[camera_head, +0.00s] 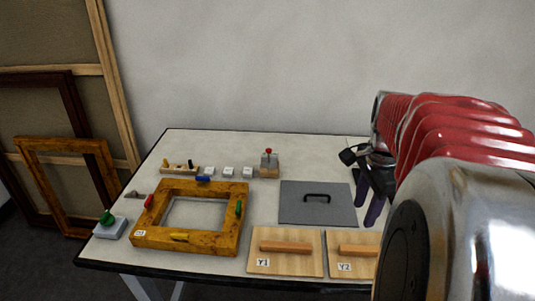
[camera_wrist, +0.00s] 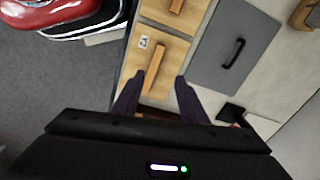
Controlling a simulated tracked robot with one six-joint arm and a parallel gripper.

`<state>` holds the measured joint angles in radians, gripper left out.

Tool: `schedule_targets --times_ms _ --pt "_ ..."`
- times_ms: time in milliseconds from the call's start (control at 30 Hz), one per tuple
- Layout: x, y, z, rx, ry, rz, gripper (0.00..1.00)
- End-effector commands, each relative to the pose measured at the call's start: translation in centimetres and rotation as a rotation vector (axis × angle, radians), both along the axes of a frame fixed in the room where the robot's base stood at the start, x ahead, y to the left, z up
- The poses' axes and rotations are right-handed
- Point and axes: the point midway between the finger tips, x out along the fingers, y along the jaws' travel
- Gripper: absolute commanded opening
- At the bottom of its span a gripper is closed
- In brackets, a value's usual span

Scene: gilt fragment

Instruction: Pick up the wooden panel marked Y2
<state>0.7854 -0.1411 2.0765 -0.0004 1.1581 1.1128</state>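The wooden panel marked Y2 (camera_head: 345,239) lies flat at the front right of the table, partly hidden by my arm in the head view. It has a raised wooden bar handle and a white Y2 label. In the wrist view the Y2 panel (camera_wrist: 168,48) lies beyond my fingertips, with its handle (camera_wrist: 156,68) between the two fingers in the picture. My gripper (camera_wrist: 155,82) is open and empty, with its fingers spread. In the head view my gripper (camera_head: 366,208) points down, and appears above the table near the Y2 panel. Its exact height is hard to tell.
The panel marked Y1 (camera_head: 286,263) lies left of Y2. A grey plate with a black handle (camera_head: 307,216) lies behind them. A gilt frame with coloured clamps (camera_head: 147,234) is at the left. Small blocks (camera_head: 228,172) stand at the back. The table's front edge is close to Y2.

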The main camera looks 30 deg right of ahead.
Motion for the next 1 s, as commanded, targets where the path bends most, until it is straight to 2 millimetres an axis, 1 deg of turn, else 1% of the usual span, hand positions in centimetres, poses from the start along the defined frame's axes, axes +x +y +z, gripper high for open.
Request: schedule_targets --times_ms 33,100,200,533,667,767,1000 --pt "-0.6 -1.2 -0.3 0.014 0.011 -0.067 0.39" --pt "-1.2 -2.2 -0.6 0.026 0.022 -0.139 0.39" --pt "-1.6 -3.1 -0.8 0.036 0.029 -0.197 0.39" --pt "-1.7 -3.2 -0.8 0.038 0.031 -0.211 0.39" --pt "-1.8 -3.2 -1.3 0.039 0.032 -0.21 0.39" --pt "-1.8 -3.2 -2.3 0.04 0.032 -0.21 0.39" --pt "-1.8 -3.2 -6.0 0.04 0.032 -0.21 0.39"
